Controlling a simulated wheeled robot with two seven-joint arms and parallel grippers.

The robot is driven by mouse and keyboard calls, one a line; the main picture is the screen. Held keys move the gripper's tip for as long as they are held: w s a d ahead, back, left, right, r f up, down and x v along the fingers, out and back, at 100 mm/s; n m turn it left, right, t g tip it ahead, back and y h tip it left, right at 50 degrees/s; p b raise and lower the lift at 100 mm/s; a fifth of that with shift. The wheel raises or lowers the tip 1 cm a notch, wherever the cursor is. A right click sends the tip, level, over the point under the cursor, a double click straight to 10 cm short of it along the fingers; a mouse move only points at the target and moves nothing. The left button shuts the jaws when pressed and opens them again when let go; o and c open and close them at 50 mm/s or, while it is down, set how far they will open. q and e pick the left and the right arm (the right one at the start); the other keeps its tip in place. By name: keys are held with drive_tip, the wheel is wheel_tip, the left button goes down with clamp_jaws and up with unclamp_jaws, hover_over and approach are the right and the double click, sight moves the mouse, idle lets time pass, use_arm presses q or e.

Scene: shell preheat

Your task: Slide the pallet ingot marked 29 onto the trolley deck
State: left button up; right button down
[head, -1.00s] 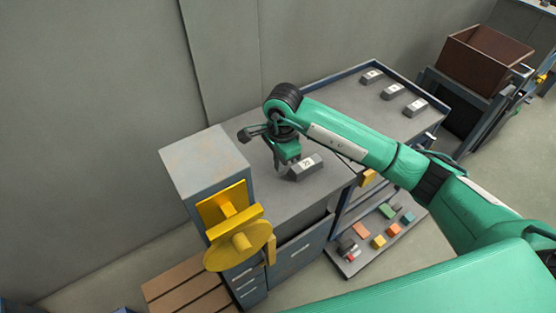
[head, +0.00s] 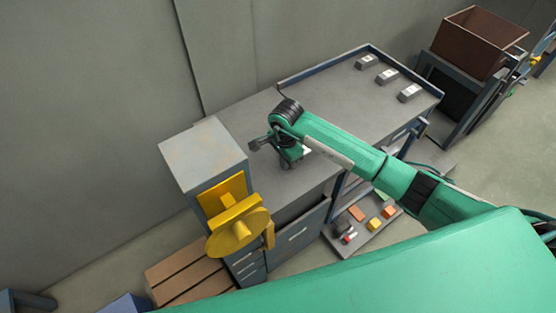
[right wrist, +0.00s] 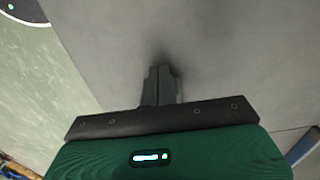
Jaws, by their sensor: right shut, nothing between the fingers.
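My right gripper (head: 290,163) is low over the left part of the grey work surface (head: 320,180). Its fingers show shut and empty in the right wrist view (right wrist: 162,72), against bare grey surface. A pale patch beside the gripper, probably an ingot (head: 308,152), is mostly hidden by my arm; its number cannot be read, nor can I tell whether the fingers touch it. Three grey ingots with pale labels (head: 366,62) (head: 387,76) (head: 410,93) stand on the far right part, the blue-railed deck (head: 345,85). Their numbers are too small to read. My left gripper is out of view.
A grey cabinet (head: 203,155) with a yellow wheel (head: 234,235) stands left of the surface. A wooden slatted pallet (head: 185,280) lies below it. Coloured blocks (head: 374,224) sit on a low shelf. A brown bin (head: 480,42) stands far right. The deck's middle is clear.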

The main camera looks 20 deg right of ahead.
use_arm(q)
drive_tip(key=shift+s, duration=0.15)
use_arm(e)
drive_tip(key=shift+d, duration=0.1)
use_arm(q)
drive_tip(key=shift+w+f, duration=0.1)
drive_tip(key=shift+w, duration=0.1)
use_arm(e)
drive_tip(key=shift+d, duration=0.1)
